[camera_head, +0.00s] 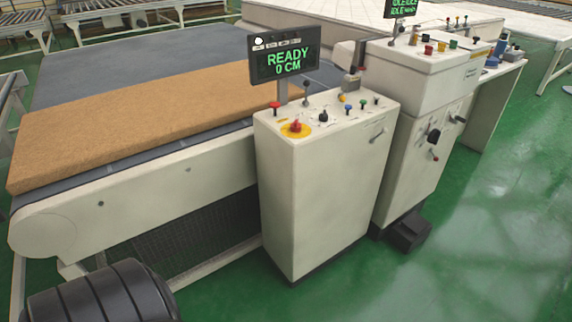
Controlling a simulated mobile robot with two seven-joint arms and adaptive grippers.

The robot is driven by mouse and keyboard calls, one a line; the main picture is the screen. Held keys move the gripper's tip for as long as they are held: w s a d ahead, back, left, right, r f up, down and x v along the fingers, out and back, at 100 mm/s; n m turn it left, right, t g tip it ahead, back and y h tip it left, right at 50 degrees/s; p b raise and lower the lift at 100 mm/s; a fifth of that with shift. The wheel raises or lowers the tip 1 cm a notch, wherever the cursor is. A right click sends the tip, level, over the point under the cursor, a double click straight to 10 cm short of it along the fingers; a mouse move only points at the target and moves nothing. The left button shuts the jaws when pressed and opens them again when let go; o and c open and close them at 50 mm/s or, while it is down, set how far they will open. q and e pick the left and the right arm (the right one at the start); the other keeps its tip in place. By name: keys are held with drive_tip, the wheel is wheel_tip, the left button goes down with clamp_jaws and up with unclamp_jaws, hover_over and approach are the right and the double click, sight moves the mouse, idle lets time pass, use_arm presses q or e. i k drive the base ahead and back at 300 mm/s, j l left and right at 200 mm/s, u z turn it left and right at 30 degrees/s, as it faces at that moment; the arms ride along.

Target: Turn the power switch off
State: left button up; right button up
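A white control cabinet (315,190) stands in the middle beside the conveyor. Its top has a yellow-ringed red knob (295,127), several coloured buttons and a small black lever. The display (286,62) on the first cabinet reads READY 0 CM. Neither of my grippers is in view.
A brown mattress slab (150,115) lies on the grey conveyor (120,65) at left. A black pedal-like box (408,232) sits on the floor by the second cabinet. Green floor (480,240) is clear in front and to the right. Another display (405,8) stands at the back.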

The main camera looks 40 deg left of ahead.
sight(296, 127)
drive_tip(key=u, duration=1.1)
